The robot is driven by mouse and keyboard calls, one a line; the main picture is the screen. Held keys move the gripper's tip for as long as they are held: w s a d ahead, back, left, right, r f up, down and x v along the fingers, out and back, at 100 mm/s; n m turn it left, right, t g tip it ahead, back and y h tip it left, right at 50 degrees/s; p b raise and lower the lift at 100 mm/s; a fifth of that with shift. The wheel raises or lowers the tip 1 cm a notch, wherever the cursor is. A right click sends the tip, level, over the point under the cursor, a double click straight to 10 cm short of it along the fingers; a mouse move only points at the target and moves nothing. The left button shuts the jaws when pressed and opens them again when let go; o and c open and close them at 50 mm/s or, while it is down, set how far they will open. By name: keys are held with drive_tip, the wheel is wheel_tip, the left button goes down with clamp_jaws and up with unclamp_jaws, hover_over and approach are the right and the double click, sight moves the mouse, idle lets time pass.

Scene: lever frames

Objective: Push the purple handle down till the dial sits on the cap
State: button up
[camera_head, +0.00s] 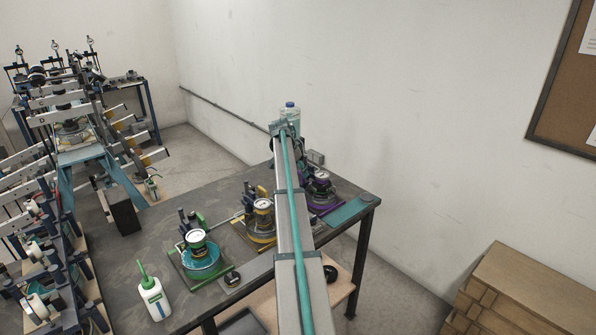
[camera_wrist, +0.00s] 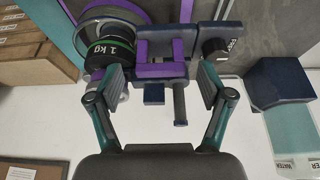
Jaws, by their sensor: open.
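The purple station (camera_head: 322,200) stands at the far right part of the bench, partly hidden by my arm. Its round dial (camera_head: 322,175) sits above a dark body. In the wrist view, the purple lever part (camera_wrist: 160,72) lies between my open fingers, with a dark rod (camera_wrist: 180,103) pointing toward me. My gripper (camera_wrist: 161,82) is open and holds nothing; its fingers are either side of the purple part. I cannot make out the gap between dial and cap.
Yellow (camera_head: 262,222) and green (camera_head: 200,256) stations stand nearer on the bench. A white bottle (camera_head: 154,300) is at the front left. A dark blue block (camera_wrist: 279,82) is right of my fingers. Metal frames fill the left; the wall is behind.

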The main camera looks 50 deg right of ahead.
drive_tip(key=shift+r, duration=0.15)
drive_tip(key=v, duration=1.1)
drive_tip(key=shift+a+r, duration=0.25)
drive_tip(key=shift+r, duration=0.1)
